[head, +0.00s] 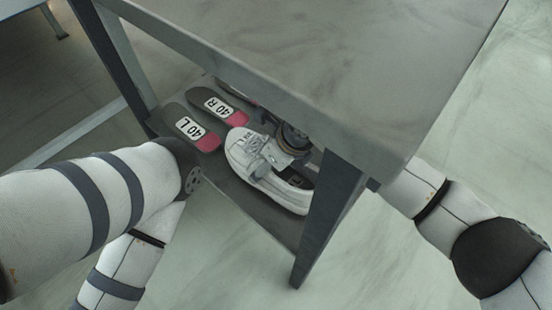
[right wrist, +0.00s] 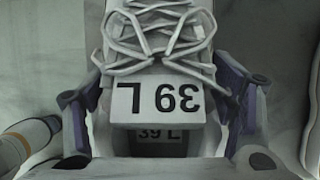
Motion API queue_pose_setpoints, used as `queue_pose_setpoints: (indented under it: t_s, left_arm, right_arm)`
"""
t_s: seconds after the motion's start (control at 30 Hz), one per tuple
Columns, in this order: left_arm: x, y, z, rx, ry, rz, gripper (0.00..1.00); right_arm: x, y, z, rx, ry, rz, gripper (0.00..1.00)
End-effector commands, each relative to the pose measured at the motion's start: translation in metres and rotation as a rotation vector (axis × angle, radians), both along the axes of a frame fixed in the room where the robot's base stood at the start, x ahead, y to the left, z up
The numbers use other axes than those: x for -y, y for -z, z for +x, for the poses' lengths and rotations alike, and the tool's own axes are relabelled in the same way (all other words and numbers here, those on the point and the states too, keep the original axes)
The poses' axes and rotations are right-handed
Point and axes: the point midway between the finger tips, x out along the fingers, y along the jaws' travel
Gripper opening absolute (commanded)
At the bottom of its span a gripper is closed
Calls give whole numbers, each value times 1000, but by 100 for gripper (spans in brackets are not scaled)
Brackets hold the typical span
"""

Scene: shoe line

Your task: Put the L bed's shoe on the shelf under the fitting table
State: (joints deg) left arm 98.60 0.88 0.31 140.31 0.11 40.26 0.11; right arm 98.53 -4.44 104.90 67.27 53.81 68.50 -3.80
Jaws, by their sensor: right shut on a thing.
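A white lace-up shoe (head: 286,194) is at the shelf (head: 235,187) under the grey fitting table (head: 350,75). In the right wrist view the shoe (right wrist: 160,65) has a tongue label and an insole label that both read 39 L. My right gripper (head: 268,148) is shut on the shoe, with a finger on each side in the right wrist view (right wrist: 160,110). I cannot tell whether the sole touches the shelf. The table top hides part of my right arm. My left arm shows at the left of the head view, but its gripper does not.
Pink-and-dark insoles labelled 40 L (head: 185,127) and 40 R (head: 215,106) lie on the shelf left of the shoe. Another dark piece is partly hidden behind them. A table leg (head: 325,215) stands just right of the shoe. The floor in front is clear.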

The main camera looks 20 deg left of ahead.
Motion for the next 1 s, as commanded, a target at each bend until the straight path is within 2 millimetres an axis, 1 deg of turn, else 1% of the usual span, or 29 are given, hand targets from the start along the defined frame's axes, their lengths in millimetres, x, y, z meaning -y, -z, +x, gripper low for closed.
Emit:
queue_pose_setpoints:
  t_s: [0.03, 0.07, 0.37, 0.4, 0.47, 0.5, 0.77, 0.83, 0.87, 0.93, 1.0]
  left_arm:
    - [0, 6, -3, -13, 1, 0, 97]
    - [0, 6, -3, -16, 1, 0, 97]
    - [-1, 5, -3, -16, 2, 0, 97]
    - [-1, 5, -4, -16, 2, 0, 97]
    - [-1, 5, -3, -16, 2, 0, 97]
    - [-1, 5, -3, -16, 2, 0, 97]
    - [-1, 5, -3, -15, 2, 0, 97]
    - [-1, 4, -3, -14, 2, 1, 97]
    - [-1, 3, -2, -11, 2, 1, 97]
    - [-1, -2, 0, 2, 0, 1, 97]
    - [0, -10, 4, 21, -2, 2, 97]
  right_arm:
    - [0, 16, -1, -8, 0, 1, 37]
    - [0, 20, -1, -7, 0, 1, 37]
    - [0, 20, 0, -1, -1, 0, 37]
    - [1, 21, 0, -2, 0, -2, 82]
    - [1, 21, 0, -1, 0, -1, 95]
    - [1, 21, 0, -1, 0, -1, 98]
    - [1, 21, 0, -1, 0, -1, 98]
    - [0, 18, 0, -1, 0, 0, 98]
    - [2, 15, 0, 1, 0, 0, 98]
    - [6, 2, -1, 5, 0, -1, 98]
    - [13, -18, -2, 8, 0, -2, 98]
